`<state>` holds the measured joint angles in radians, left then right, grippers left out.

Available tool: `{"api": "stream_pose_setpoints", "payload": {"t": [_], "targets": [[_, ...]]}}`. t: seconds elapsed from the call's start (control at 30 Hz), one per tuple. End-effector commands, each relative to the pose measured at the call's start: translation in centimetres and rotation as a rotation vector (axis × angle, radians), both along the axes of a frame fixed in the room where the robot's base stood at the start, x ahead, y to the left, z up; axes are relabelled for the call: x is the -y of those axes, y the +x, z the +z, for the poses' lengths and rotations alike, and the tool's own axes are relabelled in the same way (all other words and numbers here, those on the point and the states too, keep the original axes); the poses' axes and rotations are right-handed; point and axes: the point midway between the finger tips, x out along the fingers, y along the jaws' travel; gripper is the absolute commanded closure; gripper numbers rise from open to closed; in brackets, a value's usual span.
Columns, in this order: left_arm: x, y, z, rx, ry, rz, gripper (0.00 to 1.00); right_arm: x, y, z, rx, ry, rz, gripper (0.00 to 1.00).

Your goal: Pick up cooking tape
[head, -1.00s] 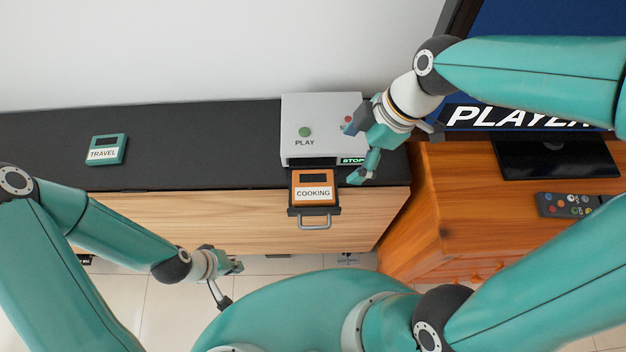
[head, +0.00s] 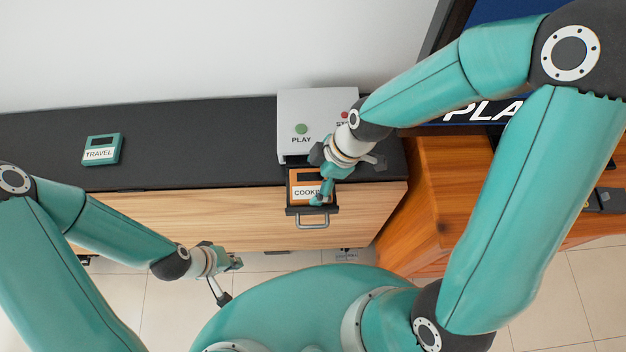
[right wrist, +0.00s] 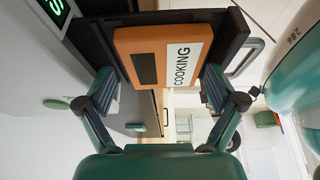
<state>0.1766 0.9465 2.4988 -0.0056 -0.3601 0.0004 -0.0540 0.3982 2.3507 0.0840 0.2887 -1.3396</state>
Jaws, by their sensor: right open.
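The orange cooking tape (head: 303,182) lies in the pulled-out tray of the grey player (head: 313,108); its label is partly covered by my right gripper (head: 322,196) in the head view. In the right wrist view the cooking tape (right wrist: 150,58) shows whole, with its white label, and the open fingers of my right gripper (right wrist: 160,88) stand on either side of it. Nothing is between them that they grip. My left gripper (head: 234,263) hangs low in front of the cabinet, away from the tape; its jaws are too small to read.
A teal travel tape (head: 101,150) lies on the black cabinet top (head: 200,150) at the left. The tray has a metal handle (head: 313,222) at its front. A wooden stand (head: 440,210) and a screen (head: 490,20) are at the right, partly behind my right arm.

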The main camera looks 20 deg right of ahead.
Motion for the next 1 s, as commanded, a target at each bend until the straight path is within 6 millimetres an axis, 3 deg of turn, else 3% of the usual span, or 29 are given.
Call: {"api": "stream_pose_setpoints", "payload": {"t": [0.3, 0.57, 0.6, 1.0], "targets": [[0.01, -0.01, -0.01, 0.0, 0.0, 0.0, 1.0, -0.3, 0.07, -0.71, 0.001, 0.0, 0.001, 0.08], [0.01, -0.01, -0.01, 0.0, 0.0, 0.0, 1.0, -0.29, 0.07, -0.69, 0.0, 0.0, 0.001, 0.5], [0.01, -0.01, -0.01, 0.0, 0.0, 0.0, 1.0, -0.29, 0.08, -0.68, 0.0, 0.0, 0.001, 0.51], [0.0, -0.01, 0.09, 0.0, 0.0, 0.0, 1.0, -0.3, 0.15, 0.14, 0.003, 0.0, 0.001, 0.52]]}}
